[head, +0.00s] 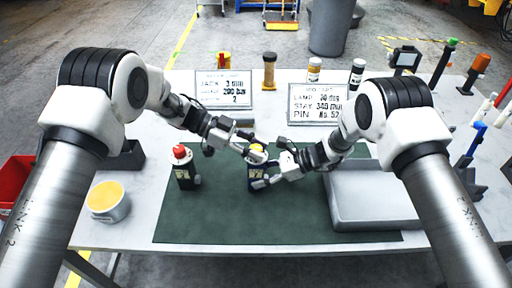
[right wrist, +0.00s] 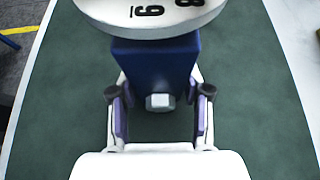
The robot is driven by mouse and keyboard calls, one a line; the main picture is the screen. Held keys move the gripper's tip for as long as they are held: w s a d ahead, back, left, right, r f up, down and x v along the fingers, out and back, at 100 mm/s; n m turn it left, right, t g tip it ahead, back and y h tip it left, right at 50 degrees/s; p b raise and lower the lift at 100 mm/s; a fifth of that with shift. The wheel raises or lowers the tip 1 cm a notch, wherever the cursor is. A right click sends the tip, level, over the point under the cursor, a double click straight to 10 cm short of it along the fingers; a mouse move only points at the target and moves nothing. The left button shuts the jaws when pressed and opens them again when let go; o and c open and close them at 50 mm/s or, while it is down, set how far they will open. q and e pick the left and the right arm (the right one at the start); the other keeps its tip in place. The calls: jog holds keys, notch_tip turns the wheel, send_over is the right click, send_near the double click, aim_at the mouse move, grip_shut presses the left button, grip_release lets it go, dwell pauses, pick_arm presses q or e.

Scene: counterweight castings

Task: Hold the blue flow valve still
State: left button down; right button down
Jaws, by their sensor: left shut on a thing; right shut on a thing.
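A black valve with a red top (head: 184,168) stands to the left on the mat. A grey tray (head: 374,224) lies at right, and a tin with yellow contents (head: 108,202) at left. Two sign boards (head: 223,90) stand behind. Several tools stand along the right edge. The front mat is clear.

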pick_arm(q)
jog(key=shift+n+t, duration=0.3)
jog(key=shift+t, duration=0.1)
jog(key=n+t, duration=0.4)
jog(key=t, duration=0.1)
jog(key=shift+s+d, duration=0.1)
jog(key=shift+n+t+y, duration=0.9)
jog(key=shift+n+t, duration=1.1)
jog(key=shift+t, duration=0.1)
jog(key=c, duration=0.8)
grip_release()
jog(key=v, duration=1.2)
jog(key=shift+f, duration=0.1)
